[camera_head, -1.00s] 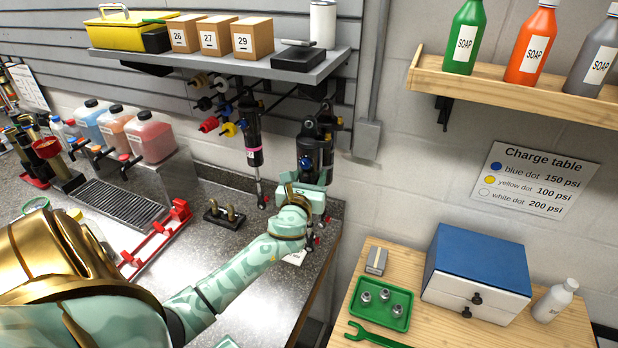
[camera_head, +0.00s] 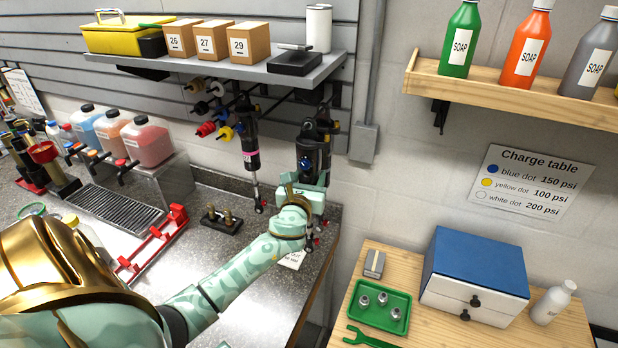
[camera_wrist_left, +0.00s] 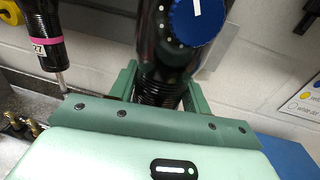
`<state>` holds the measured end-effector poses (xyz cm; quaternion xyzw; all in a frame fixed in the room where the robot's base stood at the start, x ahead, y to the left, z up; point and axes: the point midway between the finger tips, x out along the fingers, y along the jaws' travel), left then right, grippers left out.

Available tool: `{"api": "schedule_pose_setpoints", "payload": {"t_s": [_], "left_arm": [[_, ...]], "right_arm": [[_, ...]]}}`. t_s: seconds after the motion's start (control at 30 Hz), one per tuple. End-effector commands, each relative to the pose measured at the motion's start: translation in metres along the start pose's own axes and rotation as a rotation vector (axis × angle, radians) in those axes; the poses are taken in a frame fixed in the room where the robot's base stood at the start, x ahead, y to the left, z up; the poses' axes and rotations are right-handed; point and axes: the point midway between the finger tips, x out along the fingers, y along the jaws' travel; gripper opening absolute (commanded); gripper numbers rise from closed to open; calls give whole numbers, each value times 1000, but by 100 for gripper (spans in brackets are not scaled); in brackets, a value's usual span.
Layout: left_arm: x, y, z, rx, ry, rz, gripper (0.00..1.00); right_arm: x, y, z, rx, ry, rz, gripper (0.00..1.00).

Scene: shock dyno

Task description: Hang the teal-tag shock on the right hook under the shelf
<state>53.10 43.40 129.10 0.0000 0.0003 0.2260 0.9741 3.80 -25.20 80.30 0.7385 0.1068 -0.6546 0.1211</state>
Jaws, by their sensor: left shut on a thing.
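My left gripper (camera_head: 308,190) is shut around the lower body of a black shock (camera_head: 309,155) with a blue knob. The shock is upright below the right end of the grey shelf (camera_head: 320,71). In the left wrist view, the fingers (camera_wrist_left: 160,92) flank the shock's (camera_wrist_left: 165,58) ribbed lower part. I see no teal tag on it; the gripper may hide one. Other dark parts (camera_head: 325,129) overlap its upper end, so I cannot tell whether it touches a hook. A pink-banded shock (camera_head: 249,137) hangs to its left, apart from it. My right gripper is not in view.
Boxes 26, 27 and 29 (camera_head: 241,45), a yellow toolbox (camera_head: 112,38) and a white canister (camera_head: 318,28) stand on the shelf. A wall post (camera_head: 364,140) is to the right. A wooden table (camera_head: 335,325) stands lower right.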

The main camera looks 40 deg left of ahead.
Motion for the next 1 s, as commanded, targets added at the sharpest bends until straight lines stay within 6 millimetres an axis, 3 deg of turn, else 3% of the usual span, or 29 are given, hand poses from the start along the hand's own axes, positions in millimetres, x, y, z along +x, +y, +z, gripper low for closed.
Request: {"api": "schedule_pose_setpoints", "payload": {"t_s": [0.3,1.0], "left_arm": [[14,-2,3,-1,-7,1,0],[14,-2,0,-1,-6,0,0]], "right_arm": [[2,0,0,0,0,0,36],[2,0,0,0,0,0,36]]}}
